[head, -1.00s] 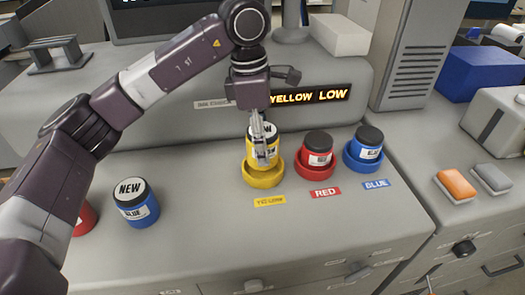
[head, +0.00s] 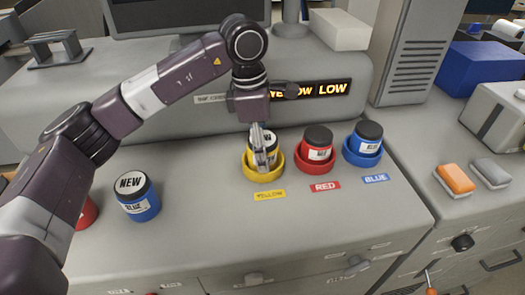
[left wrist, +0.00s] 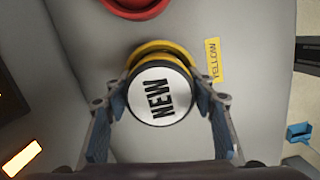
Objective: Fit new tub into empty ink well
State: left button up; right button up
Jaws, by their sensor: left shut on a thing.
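The new yellow tub (head: 267,143), with a white lid marked NEW, is upright within the yellow ink well (head: 263,176). Its lower part is hidden by the well's wall and my gripper. My left gripper (head: 263,165) is shut on the tub, coming down from above. In the left wrist view, the NEW lid (left wrist: 159,95) lies between the two fingers (left wrist: 160,108), and the yellow well's rim (left wrist: 160,46) shows just behind it. I cannot tell whether the tub touches the well's floor. My right gripper is not in view.
A red tub (head: 318,144) and a blue tub (head: 367,136) sit in their wells to the right. A NEW blue tub (head: 136,196) stands at left, with a red one (head: 84,214) partly behind my arm. The display (head: 320,89) reads YELLOW LOW, partly covered.

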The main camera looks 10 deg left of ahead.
pick_arm(q)
jog(key=o, duration=1.5)
jog(key=shift+s+f, duration=0.25)
jog(key=shift+f, duration=0.45)
jog(key=shift+o, duration=0.2)
jog(key=shift+w, duration=0.15)
jog(key=shift+r, duration=0.2)
jog(key=shift+w+r+p, duration=0.1)
jog(key=shift+r+p, duration=0.45)
jog(key=shift+p, duration=0.1)
jog(key=shift+a+r, duration=0.1)
jog(key=shift+r, duration=0.25)
jog(key=r+b, duration=0.1)
jog(key=r, duration=0.5)
jog(key=a+r+b, duration=0.1)
jog(key=r, duration=0.3)
jog(key=shift+r+b, duration=0.1)
jog(key=shift+b, duration=0.2)
jog(key=shift+s+a+r, duration=0.15)
jog(key=shift+s+r, duration=0.05)
jog(key=shift+r, duration=0.4)
